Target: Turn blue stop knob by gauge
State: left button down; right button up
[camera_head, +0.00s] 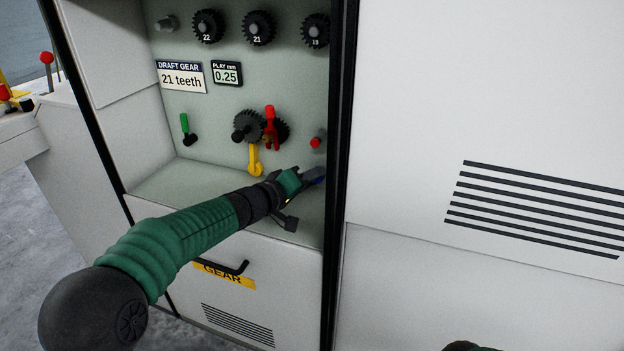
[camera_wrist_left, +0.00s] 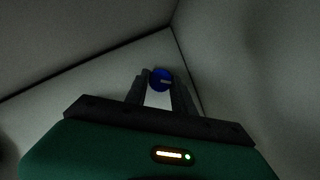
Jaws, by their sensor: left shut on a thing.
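The blue stop knob (camera_wrist_left: 161,79) is a small round knob with a pale mark on its face, low in the right corner of the open cabinet bay. My left gripper (camera_head: 313,175) reaches into that corner and is shut on the knob. In the left wrist view its two dark fingers (camera_wrist_left: 159,88) stand on either side of the knob. In the head view the gripper hides most of the knob, and only a dark blue patch shows. My right gripper is not in view.
Above the gripper are a red knob (camera_head: 316,142), a red lever (camera_head: 270,120), a yellow lever (camera_head: 255,160) and a green lever (camera_head: 185,125). Several dark gears hang higher. The dark cabinet post (camera_head: 338,140) stands close to the right of the gripper.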

pick_arm(q)
jog(key=shift+s+r+m+y+p, duration=0.15)
jog(key=shift+m+y+p, duration=0.3)
jog(key=shift+p, duration=1.05)
jog(key=shift+w+r+m+y+p, duration=0.1)
jog(key=shift+m+y+p, duration=0.15)
jog(key=shift+m+p, duration=0.8)
jog(key=shift+f+p, duration=0.1)
jog(key=shift+p, duration=0.6)
jog(key=shift+d+f+m+y, duration=0.1)
jog(key=shift+m+y, duration=0.2)
jog(key=shift+y, duration=0.2)
jog(key=shift+f+m+y, duration=0.1)
jog(key=shift+m+y, duration=0.3)
jog(key=shift+m, duration=0.2)
jog(key=shift+s, duration=0.1)
jog(key=c, duration=1.1)
grip_release()
jog(key=shift+o, duration=0.2)
